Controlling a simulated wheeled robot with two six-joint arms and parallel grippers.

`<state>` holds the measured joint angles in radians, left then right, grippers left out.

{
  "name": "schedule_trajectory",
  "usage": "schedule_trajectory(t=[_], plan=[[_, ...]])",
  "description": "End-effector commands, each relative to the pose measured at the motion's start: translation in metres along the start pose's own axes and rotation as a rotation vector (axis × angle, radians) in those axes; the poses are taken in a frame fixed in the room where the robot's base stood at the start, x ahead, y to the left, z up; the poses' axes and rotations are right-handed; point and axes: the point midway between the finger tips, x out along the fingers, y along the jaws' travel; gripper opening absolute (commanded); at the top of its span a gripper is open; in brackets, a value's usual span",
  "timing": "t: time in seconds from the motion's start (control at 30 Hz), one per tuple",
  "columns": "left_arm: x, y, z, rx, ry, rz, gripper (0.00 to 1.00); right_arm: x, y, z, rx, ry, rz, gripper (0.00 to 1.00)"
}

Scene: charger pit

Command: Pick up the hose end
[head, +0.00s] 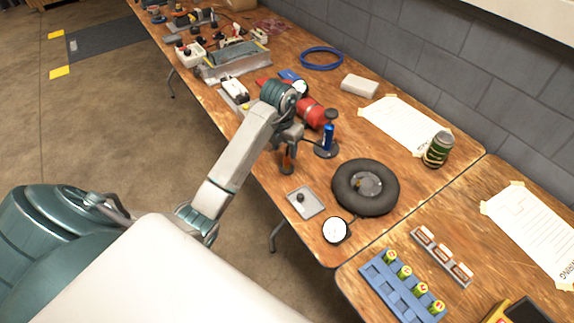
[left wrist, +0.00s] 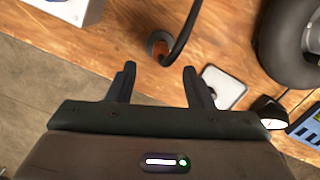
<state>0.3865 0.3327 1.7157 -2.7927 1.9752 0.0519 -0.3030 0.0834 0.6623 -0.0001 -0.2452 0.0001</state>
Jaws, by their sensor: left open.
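A black hose (left wrist: 186,38) curves down from the top edge in the left wrist view. Its lower end is beside or in a small orange-brown holder (left wrist: 156,40), just beyond my fingertips. In the head view the orange holder (head: 287,162) stands at the table's front edge, directly below my left gripper (head: 289,139). In the left wrist view my left gripper (left wrist: 160,78) is open, its two dark fingers apart with nothing between them. A blue pump (head: 328,138) on a round dark base stands just right of the gripper. My right gripper is not in view.
A black tire (head: 345,195) lies to the right, with a small grey plate (head: 305,202) and a round white gauge (head: 335,230) in front. A red cylinder (head: 311,113) lies behind the gripper.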

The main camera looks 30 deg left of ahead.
Motion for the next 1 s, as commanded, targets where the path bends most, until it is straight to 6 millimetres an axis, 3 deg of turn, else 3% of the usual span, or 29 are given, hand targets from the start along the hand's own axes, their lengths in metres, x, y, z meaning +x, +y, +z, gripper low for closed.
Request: schedule_trajectory(t=[0.5,0.77,1.0], plan=[[0.06,-0.001,0.004,0.001,0.0,-0.001,0.47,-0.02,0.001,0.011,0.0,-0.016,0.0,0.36],[0.063,-0.001,0.005,0.001,-0.002,0.0,0.47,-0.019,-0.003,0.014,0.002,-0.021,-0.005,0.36],[0.063,-0.001,0.005,0.001,-0.002,-0.001,0.01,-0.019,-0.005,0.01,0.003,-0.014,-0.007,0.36]])
